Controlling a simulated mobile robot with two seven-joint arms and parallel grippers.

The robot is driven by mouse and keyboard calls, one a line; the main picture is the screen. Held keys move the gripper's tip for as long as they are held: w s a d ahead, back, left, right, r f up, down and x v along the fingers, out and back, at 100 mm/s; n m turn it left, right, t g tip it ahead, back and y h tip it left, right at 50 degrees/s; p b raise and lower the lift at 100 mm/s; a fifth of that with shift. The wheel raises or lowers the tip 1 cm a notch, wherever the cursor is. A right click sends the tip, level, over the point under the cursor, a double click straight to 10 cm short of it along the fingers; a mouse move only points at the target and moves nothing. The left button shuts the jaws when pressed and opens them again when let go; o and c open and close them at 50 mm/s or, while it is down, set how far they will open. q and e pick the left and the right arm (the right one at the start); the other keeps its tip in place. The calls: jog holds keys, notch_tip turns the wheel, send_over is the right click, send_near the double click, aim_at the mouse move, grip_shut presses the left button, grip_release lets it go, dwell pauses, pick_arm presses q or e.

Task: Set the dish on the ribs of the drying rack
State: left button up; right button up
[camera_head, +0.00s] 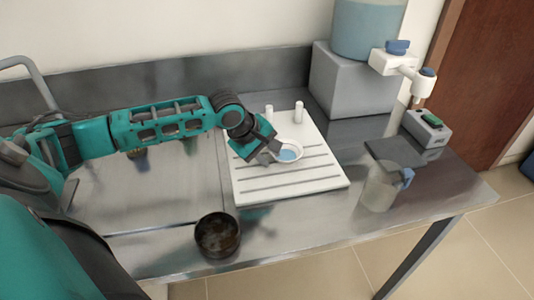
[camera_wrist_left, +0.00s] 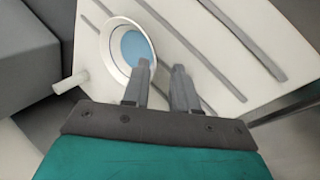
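The dish (camera_head: 294,145) is a small round white bowl with a blue inside. In the head view it appears over the back half of the white drying rack (camera_head: 305,190), in front of its pegs. In the left wrist view the dish (camera_wrist_left: 106,47) appears over the pale rack (camera_wrist_left: 205,55) with grey lines. I cannot tell whether it rests fully on the ribs. My left gripper (camera_head: 273,157) is at the dish's near edge. In the left wrist view its fingers (camera_wrist_left: 161,68) stand apart, one overlapping the dish's rim and the other outside it. My right gripper is not in view.
A dark round bowl (camera_head: 217,236) stands at the table's front edge. A clear jug (camera_head: 379,188) with a blue handle stands right of the rack. Behind are a water tank (camera_head: 367,28) with a tap on a grey block (camera_head: 352,85), and a small device (camera_head: 427,128).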

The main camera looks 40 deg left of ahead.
pick_arm(q)
jog(key=p+v, duration=0.1)
jog(key=v, duration=1.1)
dwell(0.4)
